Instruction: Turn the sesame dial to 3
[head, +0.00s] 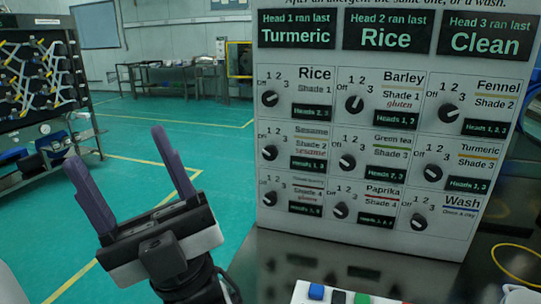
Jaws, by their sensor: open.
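The sesame dial (270,153) is a small black knob at the left end of the middle row on the white control panel (262,95). Its Off, 1, 2, 3 marks are around it, and a light pointer line shows on the knob. The exact number it points at is too small to tell. The sesame label reads Shade 2, with a Heads display beneath it. My gripper (117,150) is to the left of the panel, its two purple fingers spread wide with nothing between them. It is apart from the dial.
Other dials surround it: rice (270,98) above, green tea (347,162) to the right, another (270,199) below. Colored buttons (338,297) sit in front of the panel. A rack (40,90) stands at the left. The green floor between is clear.

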